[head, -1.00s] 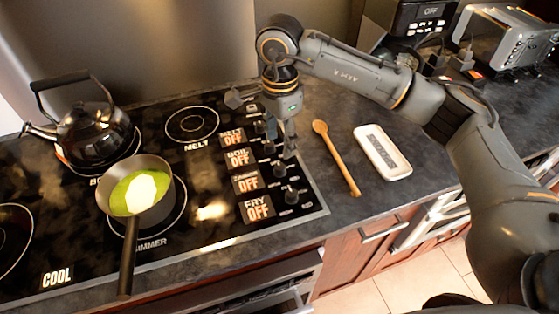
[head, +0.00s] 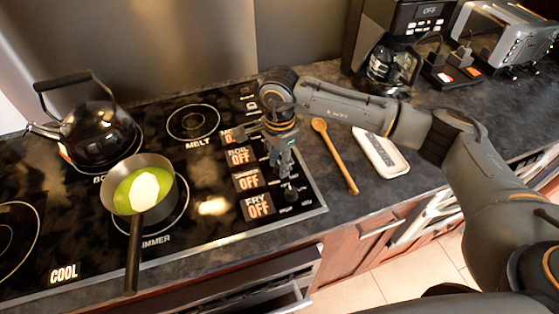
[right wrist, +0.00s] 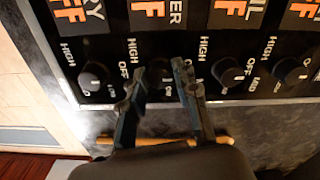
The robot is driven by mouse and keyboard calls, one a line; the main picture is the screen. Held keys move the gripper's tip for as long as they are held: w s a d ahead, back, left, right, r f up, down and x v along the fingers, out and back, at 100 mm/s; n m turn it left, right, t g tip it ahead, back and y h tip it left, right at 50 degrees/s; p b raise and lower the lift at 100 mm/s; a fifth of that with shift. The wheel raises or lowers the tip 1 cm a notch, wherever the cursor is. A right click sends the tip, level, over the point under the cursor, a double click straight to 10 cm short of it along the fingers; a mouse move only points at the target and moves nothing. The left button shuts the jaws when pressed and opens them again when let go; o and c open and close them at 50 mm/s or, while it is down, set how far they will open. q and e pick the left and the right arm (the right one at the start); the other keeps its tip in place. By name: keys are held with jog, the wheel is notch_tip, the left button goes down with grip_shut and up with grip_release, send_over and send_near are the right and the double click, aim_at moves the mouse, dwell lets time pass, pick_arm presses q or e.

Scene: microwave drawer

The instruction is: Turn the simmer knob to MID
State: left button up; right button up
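The simmer knob (right wrist: 160,74) is a dark round knob, second from the left in the right wrist view, partly hidden by my fingers. Its display (head: 249,180) reads OFF in the head view. My right gripper (right wrist: 157,82) is open, with one fingertip to each side of the simmer knob; I cannot tell whether they touch it. In the head view, my right gripper (head: 284,172) points down over the knob column and hides the simmer knob. My left gripper is not in view.
The fry knob (right wrist: 95,77) and boil knob (right wrist: 228,72) sit close on either side. A saucepan (head: 136,166) with green contents stands on the simmer burner. A black kettle (head: 95,130) is behind it. A wooden spoon (head: 335,155) and white dish (head: 381,152) lie to the right.

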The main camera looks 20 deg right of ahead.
grip_shut()
